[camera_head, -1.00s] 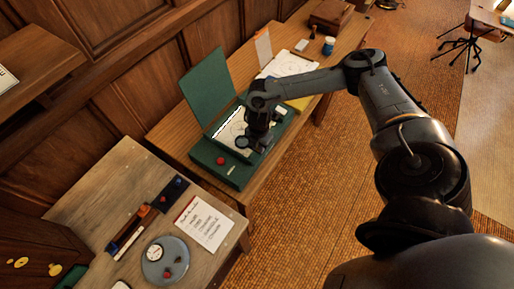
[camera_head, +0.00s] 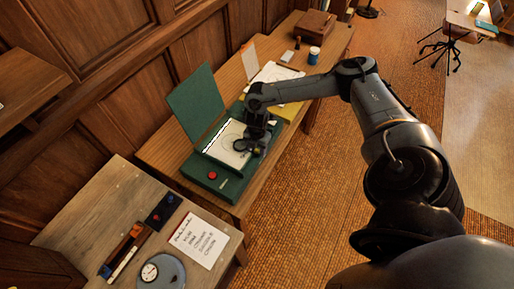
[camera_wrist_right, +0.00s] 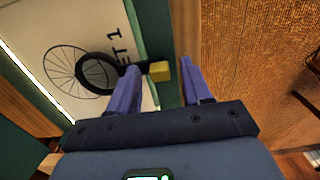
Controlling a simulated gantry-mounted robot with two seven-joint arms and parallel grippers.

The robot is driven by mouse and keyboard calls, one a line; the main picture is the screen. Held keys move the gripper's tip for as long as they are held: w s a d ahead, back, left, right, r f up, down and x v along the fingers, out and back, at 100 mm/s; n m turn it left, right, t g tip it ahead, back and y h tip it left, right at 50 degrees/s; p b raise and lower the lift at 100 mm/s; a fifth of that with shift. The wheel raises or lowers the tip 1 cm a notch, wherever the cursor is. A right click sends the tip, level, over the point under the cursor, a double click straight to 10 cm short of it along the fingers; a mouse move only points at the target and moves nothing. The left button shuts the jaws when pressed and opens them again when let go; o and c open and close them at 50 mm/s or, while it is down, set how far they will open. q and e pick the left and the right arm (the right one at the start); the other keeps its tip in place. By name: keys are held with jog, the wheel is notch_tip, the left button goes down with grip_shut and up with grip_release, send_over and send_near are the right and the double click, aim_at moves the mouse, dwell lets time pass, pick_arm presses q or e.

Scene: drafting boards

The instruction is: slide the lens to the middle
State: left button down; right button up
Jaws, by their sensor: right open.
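The lens is a black ring (camera_wrist_right: 97,72) with a dark handle ending in a yellow block (camera_wrist_right: 159,71). In the right wrist view the ring lies over the wheel-like drawing on a white sheet (camera_wrist_right: 62,32), covering its right part. My right gripper (camera_wrist_right: 159,68) is open, its two purple fingers on either side of the handle and yellow block. In the head view the right gripper (camera_head: 250,148) is low over the right side of the green box's (camera_head: 215,188) sheet and partly hides the lens. My left gripper is not in view.
The green box has a raised lid (camera_head: 196,103) at its back and a red button (camera_head: 212,175) near its front. A blue-and-white jar (camera_head: 313,56) and brown box (camera_head: 315,25) stand farther along the bench. A nearer table holds a note card (camera_head: 200,240).

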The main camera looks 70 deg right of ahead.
aim_at(257, 150)
jog(key=shift+r, duration=0.1)
notch_tip(257, 150, up, 11)
dwell(0.6)
